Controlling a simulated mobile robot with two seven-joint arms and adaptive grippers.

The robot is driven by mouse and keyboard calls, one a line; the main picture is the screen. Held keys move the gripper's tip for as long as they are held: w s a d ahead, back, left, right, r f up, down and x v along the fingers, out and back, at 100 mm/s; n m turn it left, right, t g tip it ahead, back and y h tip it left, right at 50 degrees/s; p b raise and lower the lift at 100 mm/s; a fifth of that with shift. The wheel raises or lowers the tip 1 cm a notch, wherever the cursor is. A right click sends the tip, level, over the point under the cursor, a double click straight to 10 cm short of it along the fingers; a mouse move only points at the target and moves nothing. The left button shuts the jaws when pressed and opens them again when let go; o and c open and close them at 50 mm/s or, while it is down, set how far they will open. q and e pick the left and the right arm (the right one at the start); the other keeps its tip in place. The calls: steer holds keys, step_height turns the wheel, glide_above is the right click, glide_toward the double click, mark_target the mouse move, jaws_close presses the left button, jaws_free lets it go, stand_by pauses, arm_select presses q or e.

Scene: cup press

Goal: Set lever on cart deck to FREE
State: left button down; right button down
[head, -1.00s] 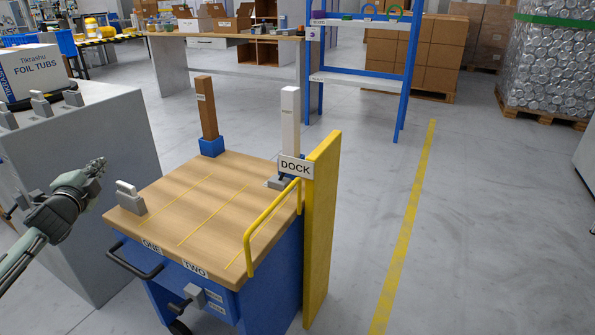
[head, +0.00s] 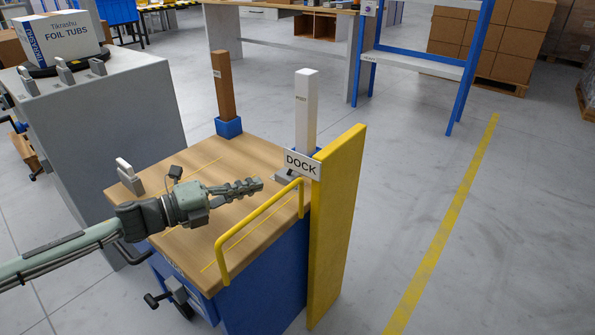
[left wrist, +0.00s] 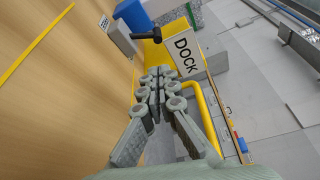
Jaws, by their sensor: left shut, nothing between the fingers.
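The cart (head: 190,205) has a wooden deck with yellow lines. A small lever with a grey base (head: 284,182) sits at the deck's far right corner, by the DOCK sign (head: 303,164). In the left wrist view its black handle (left wrist: 147,36) sticks out beside the sign; I cannot read any setting on it. My left gripper (head: 257,185) is shut and empty above the deck, its tips pointing at the lever and a little short of it. In the left wrist view the closed fingers (left wrist: 158,78) lie beside the yellow rail. My right gripper is not in view.
A yellow rail (head: 258,222) and tall yellow panel (head: 338,230) bound the deck's right side. A white post (head: 306,110) and a brown post (head: 223,85) rise at the back. A grey block with a pale handle (head: 129,177) stands at the left. Floor to the right is clear.

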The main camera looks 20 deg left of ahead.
mark_target(290, 169)
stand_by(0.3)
